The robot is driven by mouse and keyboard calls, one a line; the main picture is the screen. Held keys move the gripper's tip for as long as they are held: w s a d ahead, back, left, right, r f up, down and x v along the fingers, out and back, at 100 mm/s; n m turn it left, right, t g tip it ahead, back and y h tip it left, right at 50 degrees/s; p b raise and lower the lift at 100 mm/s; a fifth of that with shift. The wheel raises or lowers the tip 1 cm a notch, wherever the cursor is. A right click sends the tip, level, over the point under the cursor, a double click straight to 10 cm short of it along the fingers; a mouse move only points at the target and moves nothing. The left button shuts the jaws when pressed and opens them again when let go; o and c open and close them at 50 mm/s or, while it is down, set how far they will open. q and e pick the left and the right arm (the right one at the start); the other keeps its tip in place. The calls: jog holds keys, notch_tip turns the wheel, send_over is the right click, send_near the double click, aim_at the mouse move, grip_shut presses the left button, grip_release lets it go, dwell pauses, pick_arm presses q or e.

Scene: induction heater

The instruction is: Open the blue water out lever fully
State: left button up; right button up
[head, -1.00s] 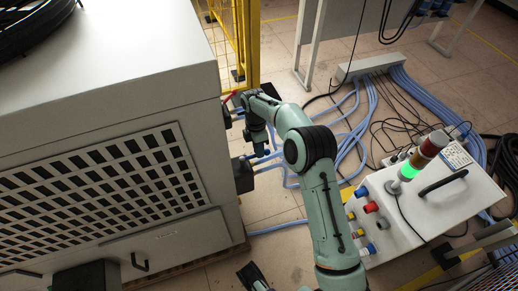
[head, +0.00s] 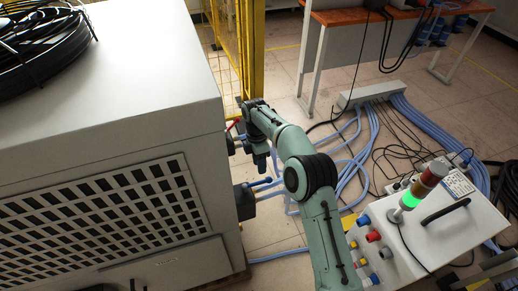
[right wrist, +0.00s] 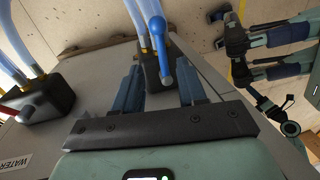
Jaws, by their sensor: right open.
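In the right wrist view, the blue lever (right wrist: 154,24) has a rounded blue handle and a grey shank. It sits at a dark valve block (right wrist: 154,72) fed by pale blue hoses. My right gripper (right wrist: 160,88) is open, its two dark fingers on either side of the block and lever shank; I cannot tell whether they touch.
A red lever (head: 233,124) is on the cabinet (head: 150,80), and shows on a second block in the wrist view (right wrist: 14,112). A yellow fence (head: 246,45) stands behind. A white control box (head: 425,235) and hoses lie to the right.

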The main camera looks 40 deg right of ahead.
pick_arm(q)
jog(key=shift+g, duration=0.5)
jog(key=s+r+p, duration=0.1)
jog(key=s+d+r, duration=0.1)
jog(key=s, duration=0.1)
jog(key=shift+d+r+p, duration=0.15)
jog(key=shift+r+p, duration=0.15)
jog(key=shift+p, duration=0.05)
pick_arm(e)
notch_tip(320, 180, up, 6)
jog(key=w, duration=0.1)
jog(key=shift+d, duration=0.2)
jog(key=shift+w, duration=0.1)
